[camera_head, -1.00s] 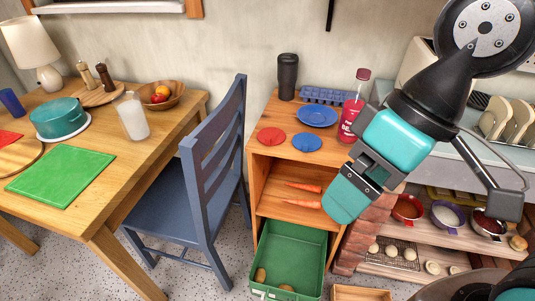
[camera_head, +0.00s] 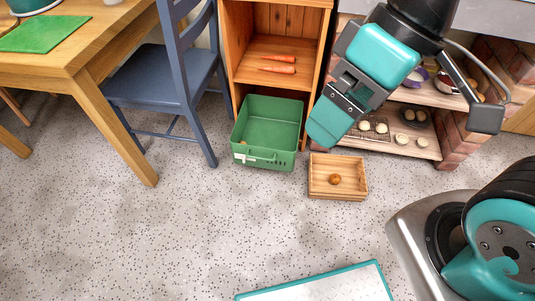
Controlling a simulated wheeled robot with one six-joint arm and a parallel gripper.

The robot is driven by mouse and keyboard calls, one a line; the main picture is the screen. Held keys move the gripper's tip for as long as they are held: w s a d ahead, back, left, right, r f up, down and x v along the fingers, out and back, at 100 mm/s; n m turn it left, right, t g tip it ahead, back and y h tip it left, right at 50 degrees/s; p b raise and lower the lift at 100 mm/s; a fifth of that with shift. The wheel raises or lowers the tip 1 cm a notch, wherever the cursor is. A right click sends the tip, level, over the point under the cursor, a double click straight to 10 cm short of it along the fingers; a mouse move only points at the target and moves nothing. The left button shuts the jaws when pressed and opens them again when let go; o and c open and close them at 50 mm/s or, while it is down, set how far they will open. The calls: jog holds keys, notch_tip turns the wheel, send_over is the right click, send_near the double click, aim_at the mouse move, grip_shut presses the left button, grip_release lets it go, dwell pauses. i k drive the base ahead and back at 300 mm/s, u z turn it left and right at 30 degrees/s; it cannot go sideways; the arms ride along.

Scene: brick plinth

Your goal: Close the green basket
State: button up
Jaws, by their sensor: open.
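The green basket (camera_head: 262,159) sits at the bottom of the wooden shelf unit (camera_head: 228,50) and sticks out of its front like a pulled-out drawer. Its front wall has a handle, and its open top shows a mostly bare inside. A small brown item shows at its left side. My gripper (camera_head: 408,121) is open and empty, with its fingers wide apart. In the picture it is to the right of the basket and above it, and does not touch it.
A small wooden crate (camera_head: 338,190) with a brown round item stands on the floor right of the basket. A blue chair (camera_head: 165,75) stands left. Brick-sided shelves (camera_head: 425,145) with bowls are at the right.

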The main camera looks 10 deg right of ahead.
aim_at(270, 126)
jog(key=z, duration=0.05)
jog(key=k, duration=0.45)
jog(key=u, duration=0.65)
jog(key=i, duration=1.05)
jog(key=z, duration=0.25)
